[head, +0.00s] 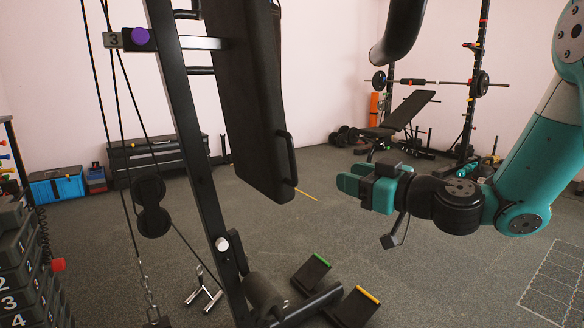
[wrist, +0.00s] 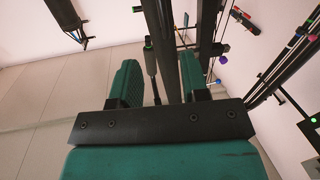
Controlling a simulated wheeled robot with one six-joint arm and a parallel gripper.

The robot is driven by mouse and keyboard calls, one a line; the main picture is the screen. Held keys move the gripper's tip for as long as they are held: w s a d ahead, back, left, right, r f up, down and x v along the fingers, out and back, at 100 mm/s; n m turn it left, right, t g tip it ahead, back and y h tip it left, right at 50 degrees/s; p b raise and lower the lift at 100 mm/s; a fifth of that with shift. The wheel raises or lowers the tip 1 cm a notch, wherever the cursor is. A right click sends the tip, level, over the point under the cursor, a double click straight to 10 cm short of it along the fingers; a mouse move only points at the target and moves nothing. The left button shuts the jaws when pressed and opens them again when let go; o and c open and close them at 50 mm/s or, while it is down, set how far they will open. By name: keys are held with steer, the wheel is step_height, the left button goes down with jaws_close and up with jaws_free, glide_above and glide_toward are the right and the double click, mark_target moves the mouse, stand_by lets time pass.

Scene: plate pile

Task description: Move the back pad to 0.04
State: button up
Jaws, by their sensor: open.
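The back pad (head: 240,85) is a long black pad, tilted a little, at the upper middle of the head view. It has a black bar handle (head: 289,158) on its right side near the lower end. It stands beside the black machine upright (head: 190,130). My gripper (head: 350,178) is to the right of the pad's lower end, apart from it and empty. In the wrist view my gripper (wrist: 158,82) shows two teal fingers spread apart with nothing between them. Dark posts stand beyond the fingers there; I cannot tell the pad among them.
A weight stack (head: 25,270) is at the lower left. Two foot plates (head: 312,272) (head: 357,306) lie low in front. A black padded piece (head: 398,32) hangs above my arm. A bench (head: 400,118) and barbell rack stand behind. Floor between is free.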

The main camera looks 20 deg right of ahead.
steer(key=p, duration=0.3)
glide_above(292, 183)
jaws_close()
